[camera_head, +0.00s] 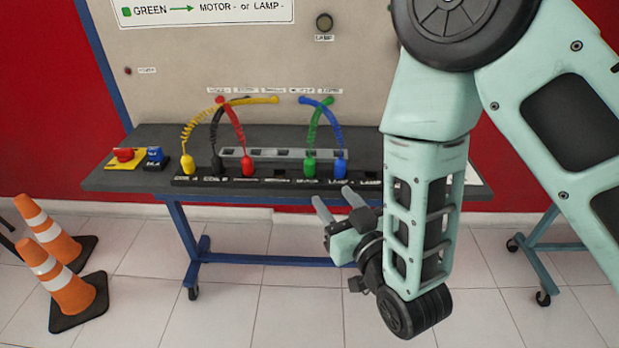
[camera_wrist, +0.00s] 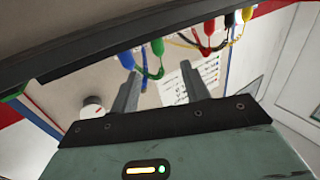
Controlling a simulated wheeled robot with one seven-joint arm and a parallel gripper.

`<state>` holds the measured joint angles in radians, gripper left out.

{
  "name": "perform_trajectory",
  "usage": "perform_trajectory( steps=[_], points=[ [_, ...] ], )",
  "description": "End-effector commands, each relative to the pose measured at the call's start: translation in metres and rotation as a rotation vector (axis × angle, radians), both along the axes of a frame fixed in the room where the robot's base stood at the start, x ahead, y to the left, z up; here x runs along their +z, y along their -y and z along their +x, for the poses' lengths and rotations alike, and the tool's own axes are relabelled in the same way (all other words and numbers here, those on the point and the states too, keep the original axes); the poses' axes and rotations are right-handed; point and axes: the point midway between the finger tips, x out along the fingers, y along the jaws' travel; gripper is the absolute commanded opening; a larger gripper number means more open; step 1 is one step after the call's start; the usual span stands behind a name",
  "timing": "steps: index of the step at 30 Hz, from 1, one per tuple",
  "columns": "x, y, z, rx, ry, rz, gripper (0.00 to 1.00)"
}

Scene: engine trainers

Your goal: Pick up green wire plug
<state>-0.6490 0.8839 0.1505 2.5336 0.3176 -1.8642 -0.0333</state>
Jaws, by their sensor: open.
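The green wire plug (camera_head: 310,163) stands upright in the black socket strip on the dark bench, with a green coiled wire rising from it. A blue plug (camera_head: 340,162) is just to its right. My gripper (camera_head: 334,199) is open and empty, in front of and below the bench edge, apart from the plug. In the wrist view, which looks upside down, the green plug (camera_wrist: 158,48) shows beyond and roughly between the two fingers (camera_wrist: 160,70), with the blue plug (camera_wrist: 127,60) to its left.
Red (camera_head: 248,162), black (camera_head: 217,163) and yellow (camera_head: 187,163) plugs stand farther left in the strip. Red and blue switches sit at the bench's (camera_head: 112,180) left end. Traffic cones (camera_head: 57,278) stand on the floor at left. A panel rises behind the plugs.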

Motion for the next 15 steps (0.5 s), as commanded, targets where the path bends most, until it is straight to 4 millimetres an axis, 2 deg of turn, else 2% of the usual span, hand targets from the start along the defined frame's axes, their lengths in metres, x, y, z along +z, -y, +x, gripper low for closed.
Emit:
perform_trajectory(
  steps=[3,9,15],
  points=[
    [0.004,-0.010,0.024,-0.003,0.003,0.000,0.46],
    [0.002,-0.025,0.055,-0.003,0.001,0.000,0.46],
    [0.001,-0.031,0.068,-0.002,-0.001,0.000,0.46]
  ],
)
